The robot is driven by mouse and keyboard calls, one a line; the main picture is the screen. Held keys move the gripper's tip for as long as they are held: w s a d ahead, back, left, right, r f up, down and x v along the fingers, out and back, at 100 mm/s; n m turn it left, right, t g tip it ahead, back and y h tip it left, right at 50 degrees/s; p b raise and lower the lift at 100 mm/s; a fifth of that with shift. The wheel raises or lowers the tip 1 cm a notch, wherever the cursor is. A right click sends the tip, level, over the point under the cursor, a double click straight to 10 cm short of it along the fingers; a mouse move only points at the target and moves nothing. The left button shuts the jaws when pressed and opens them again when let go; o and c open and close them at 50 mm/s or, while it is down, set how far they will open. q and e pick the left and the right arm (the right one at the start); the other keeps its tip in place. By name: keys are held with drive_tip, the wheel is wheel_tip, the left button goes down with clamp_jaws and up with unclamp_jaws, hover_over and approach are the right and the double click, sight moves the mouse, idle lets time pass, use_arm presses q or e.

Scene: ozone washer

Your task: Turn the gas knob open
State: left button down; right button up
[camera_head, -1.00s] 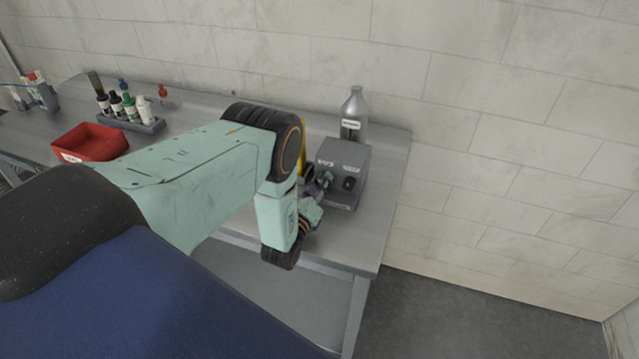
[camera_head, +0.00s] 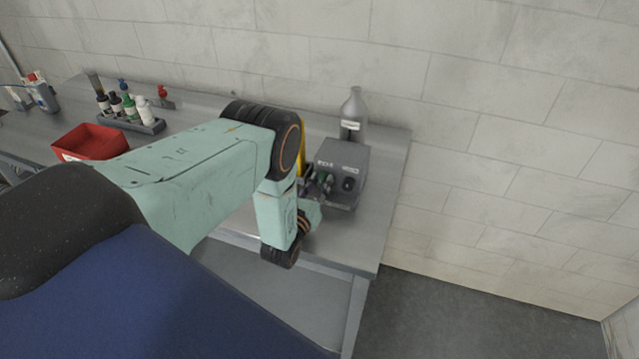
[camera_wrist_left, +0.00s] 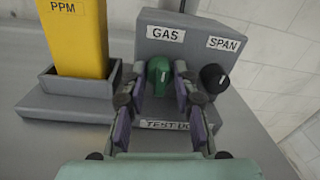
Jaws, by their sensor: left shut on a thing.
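The gas knob (camera_wrist_left: 159,74) is green and sits under the GAS label on the front of a grey box (camera_head: 345,162). It also shows small in the head view (camera_head: 327,177). My left gripper (camera_wrist_left: 160,88) is shut on the green knob, with a finger on each side of it. In the head view my left gripper (camera_head: 320,187) is at the box's front left, partly hidden by its own wrist. A black knob (camera_wrist_left: 213,79) under the SPAN label is just right of the fingers. My right gripper is not in view.
A yellow meter marked PPM (camera_wrist_left: 77,35) stands in a grey holder left of the box. A silver bottle (camera_head: 354,110) stands behind the box. A red bin (camera_head: 90,143) and a bottle rack (camera_head: 150,127) are at the left.

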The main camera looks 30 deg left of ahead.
use_arm(q)
drive_tip(key=shift+f, duration=0.1)
drive_tip(key=c, duration=1)
unclamp_jaws()
drive_tip(key=s, duration=0.4)
drive_tip(key=s+d, duration=0.1)
drive_tip(key=s, duration=0.3)
drive_tip(key=s+d, duration=0.1)
drive_tip(key=s, duration=0.2)
drive_tip(key=shift+s+d, duration=0.15)
drive_tip(key=shift+s, duration=0.25)
drive_tip(key=shift+w, duration=0.1)
drive_tip(key=w, duration=0.4)
drive_tip(key=w+a, duration=0.1)
drive_tip(key=w, duration=0.2)
drive_tip(key=w+a, duration=0.1)
drive_tip(key=w, duration=0.3)
drive_tip(key=shift+w+a, duration=0.15)
drive_tip(key=shift+w, duration=0.2)
drive_tip(key=shift+s, duration=0.1)
